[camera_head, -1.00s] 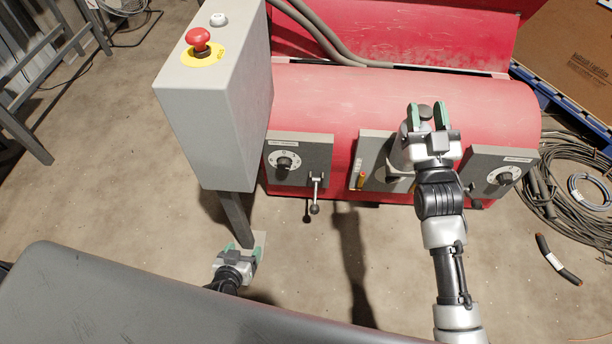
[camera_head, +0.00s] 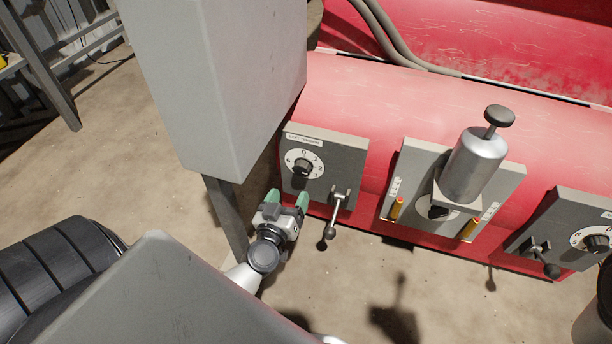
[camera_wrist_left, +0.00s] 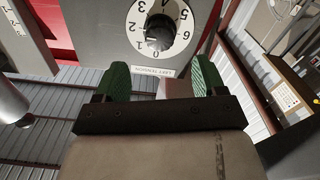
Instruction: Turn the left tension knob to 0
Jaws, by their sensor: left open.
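The left tension knob (camera_head: 302,167) is a black knob on a white numbered dial, on the grey left panel (camera_head: 345,160) of the red machine. It also shows in the left wrist view (camera_wrist_left: 158,34), with its dial upside down and cut by the top edge. I cannot tell which number it points at. My left gripper (camera_head: 287,199) is open and empty, just below the knob in the head view, its green fingertips near the panel's lower edge. In the left wrist view the fingers (camera_wrist_left: 158,70) sit apart, either side below the dial. My right gripper is out of view.
A grey box on a post (camera_head: 226,210) stands close left of my left gripper. A lever with a ball end (camera_head: 338,205) hangs from the left panel. A silver cylinder (camera_head: 472,165) sits on the middle panel. Another dial knob (camera_head: 597,243) is at the right.

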